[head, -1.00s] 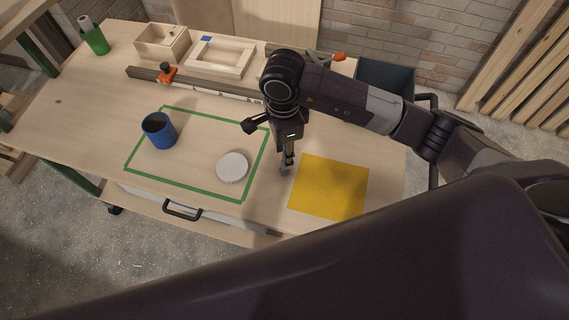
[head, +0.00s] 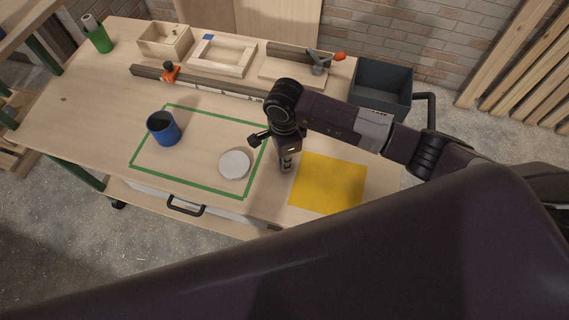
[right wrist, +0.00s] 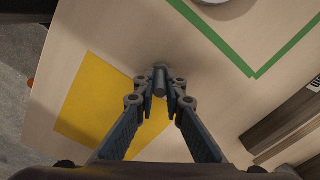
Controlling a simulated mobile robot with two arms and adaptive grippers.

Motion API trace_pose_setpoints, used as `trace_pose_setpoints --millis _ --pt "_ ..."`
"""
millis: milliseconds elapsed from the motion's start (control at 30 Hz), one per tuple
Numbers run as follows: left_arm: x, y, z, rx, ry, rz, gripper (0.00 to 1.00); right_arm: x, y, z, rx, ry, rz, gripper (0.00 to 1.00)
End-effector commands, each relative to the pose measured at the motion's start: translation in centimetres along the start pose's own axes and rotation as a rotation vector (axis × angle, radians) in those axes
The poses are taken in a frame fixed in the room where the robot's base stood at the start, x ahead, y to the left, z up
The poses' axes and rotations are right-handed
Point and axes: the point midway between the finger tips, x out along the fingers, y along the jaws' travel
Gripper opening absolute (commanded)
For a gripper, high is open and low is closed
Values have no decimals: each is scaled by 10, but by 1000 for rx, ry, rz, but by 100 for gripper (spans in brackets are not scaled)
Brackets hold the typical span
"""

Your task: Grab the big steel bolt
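The big steel bolt (right wrist: 160,80) is a grey metal piece in the right wrist view, with its near end between my right fingertips. My right gripper (right wrist: 160,98) has its two fingers drawn close on either side of it, but whether they press on it I cannot tell. In the head view my right gripper (head: 286,166) points down at the table, just left of the yellow square (head: 328,184), and largely hides the bolt. My left gripper is not in view.
A green-outlined area (head: 186,188) holds a blue cup (head: 163,131) and a white disc (head: 234,165). Behind are a rail with an orange clamp (head: 170,73), wooden trays (head: 222,57) and a grey bin (head: 382,88). A green cup (head: 99,39) stands far left.

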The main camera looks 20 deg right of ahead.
Motion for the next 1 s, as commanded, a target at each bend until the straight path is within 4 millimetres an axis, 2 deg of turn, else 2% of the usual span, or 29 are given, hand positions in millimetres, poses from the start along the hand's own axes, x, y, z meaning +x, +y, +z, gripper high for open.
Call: trace_pose_setpoints --millis 433,633,767,867,1000 --pt "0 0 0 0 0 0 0 -1 0 0 0 0 -1 0" --pt "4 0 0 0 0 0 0 -12 -1 0 1 -2 -3 0" --pt "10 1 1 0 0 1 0 -31 -2 0 -1 -1 -5 0" --pt "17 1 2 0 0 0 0 -56 -3 0 -2 -1 -9 0" --pt "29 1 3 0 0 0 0 -98 -3 0 -2 -1 -11 0"
